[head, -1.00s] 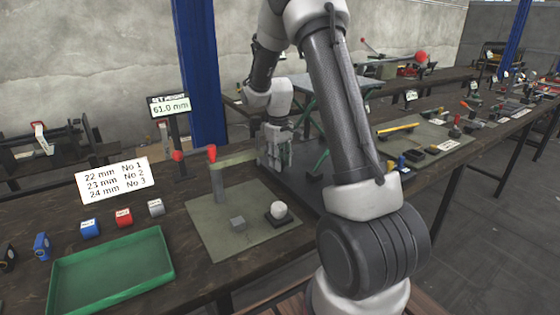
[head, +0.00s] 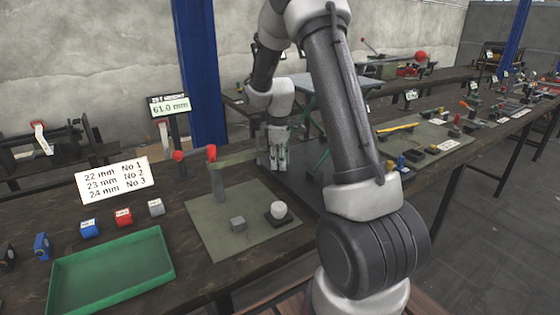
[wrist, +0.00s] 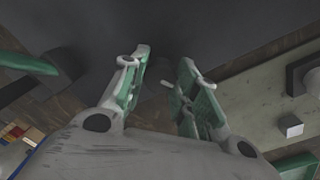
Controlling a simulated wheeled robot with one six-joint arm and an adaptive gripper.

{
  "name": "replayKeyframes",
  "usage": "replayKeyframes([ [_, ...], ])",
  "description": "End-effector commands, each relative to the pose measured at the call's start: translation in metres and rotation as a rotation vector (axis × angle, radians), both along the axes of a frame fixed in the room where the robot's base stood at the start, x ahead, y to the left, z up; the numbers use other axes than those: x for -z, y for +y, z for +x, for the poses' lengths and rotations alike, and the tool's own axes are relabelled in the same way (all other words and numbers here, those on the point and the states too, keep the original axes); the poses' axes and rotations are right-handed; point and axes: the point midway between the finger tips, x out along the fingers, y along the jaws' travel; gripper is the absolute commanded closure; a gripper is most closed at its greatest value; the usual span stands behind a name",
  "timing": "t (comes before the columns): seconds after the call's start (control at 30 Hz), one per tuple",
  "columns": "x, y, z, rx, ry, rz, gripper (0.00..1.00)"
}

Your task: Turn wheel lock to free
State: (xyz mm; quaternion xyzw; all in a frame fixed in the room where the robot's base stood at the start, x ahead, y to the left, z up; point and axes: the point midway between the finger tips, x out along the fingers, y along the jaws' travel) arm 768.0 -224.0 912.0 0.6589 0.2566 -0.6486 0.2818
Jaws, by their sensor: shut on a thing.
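My gripper (head: 278,165) points down at the right end of that arm. It is shut on a small part there, which I take to be the wheel lock; the hand hides it in the head view. In the wrist view my gripper's (wrist: 163,85) two green-padded fingers stand apart. A small pale piece shows by the right finger, but what it is cannot be told. Whether the lock is at free cannot be read.
A grey block (head: 238,224) and a white round piece on a black base (head: 278,218) sit on the mat (head: 215,250). A green tray (head: 112,268) lies at the front left. A display (head: 170,107) reads 61.0 mm. A blue column (head: 200,70) stands behind.

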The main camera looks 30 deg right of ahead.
Motion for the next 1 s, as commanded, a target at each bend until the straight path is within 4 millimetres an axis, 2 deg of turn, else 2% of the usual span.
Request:
replayKeyframes([
  [0.27, -0.0005, -0.0003, 0.0002, -0.067, -0.001, 0.000, 0.94],
  [0.67, -0.0006, -0.0004, 0.0003, -0.072, -0.001, -0.001, 0.94],
  [0.7, -0.0006, -0.0004, 0.0003, -0.072, -0.001, -0.001, 0.65],
  [0.8, -0.0005, -0.0004, 0.0003, -0.072, -0.001, -0.001, 0.47],
  [1.0, -0.0002, -0.0003, 0.0001, -0.072, 0.000, 0.000, 0.47],
])
